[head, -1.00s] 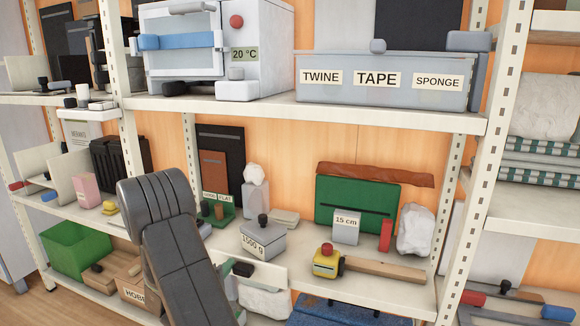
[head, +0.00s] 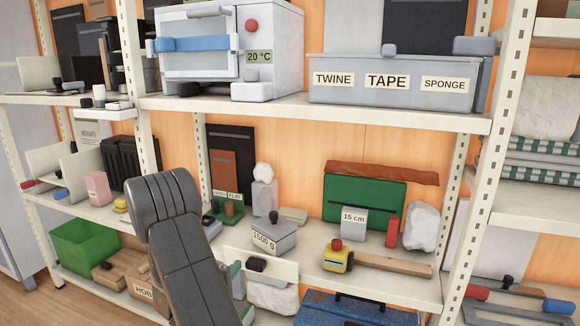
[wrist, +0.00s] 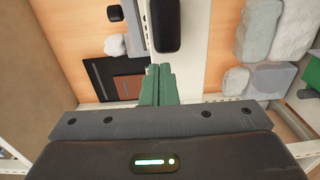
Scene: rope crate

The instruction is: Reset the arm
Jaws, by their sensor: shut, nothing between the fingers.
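My arm (head: 185,255) rises dark grey in front of the shelving in the head view, its bend at the height of the middle shelf. In the wrist view my gripper (wrist: 157,72) shows its two green fingers side by side. They are shut with nothing between them. They point towards the shelves, close to a pale shelf strip and a black rounded block (wrist: 168,25). In the head view the fingers cannot be made out clearly, as my arm covers part of that area.
A grey bin (head: 400,102) labelled TWINE, TAPE, SPONGE and a white oven-like box (head: 275,55) stand on the upper shelf. Below are a 1500 g weight (head: 268,238), a green case (head: 365,200), a yellow item (head: 337,258), a blue case (head: 355,312) and a green bin (head: 85,245).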

